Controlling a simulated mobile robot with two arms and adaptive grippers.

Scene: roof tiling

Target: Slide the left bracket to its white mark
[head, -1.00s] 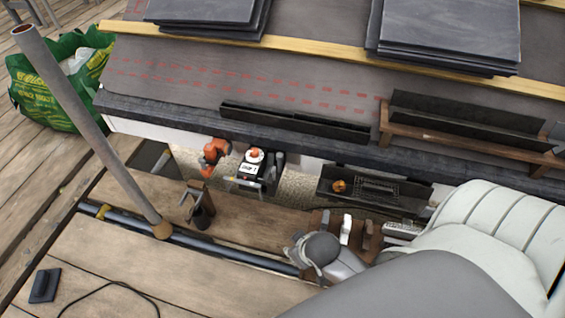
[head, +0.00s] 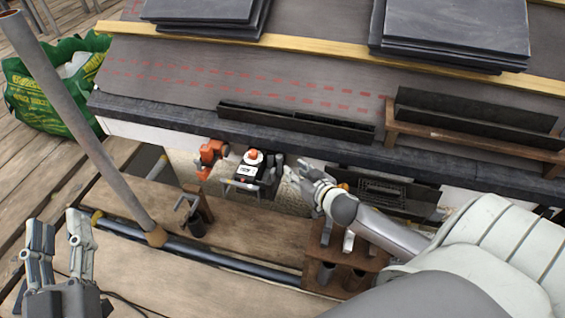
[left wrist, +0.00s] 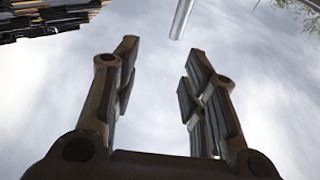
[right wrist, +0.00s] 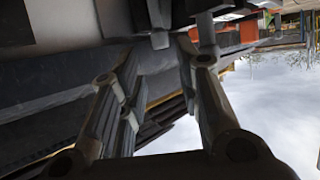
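I cannot clearly make out the left bracket or its white mark in these frames. Under the roof edge (head: 230,128) in the head view, a small grey piece (head: 277,161) stands beside a black device with an orange knob (head: 252,160); I cannot tell whether it is a bracket. My right gripper (head: 296,176) is open and empty just right of that piece, near the eave. My left gripper (head: 60,225) is open and empty at the lower left, fingers pointing up.
A grey pole (head: 85,130) leans at the left beside a green bag (head: 52,90). An orange tool (head: 210,155) hangs left of the black device. A dark tray (head: 385,190) sits behind my right arm. A wooden holder (head: 340,260) stands below it. Slates (head: 455,30) are stacked on the roof.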

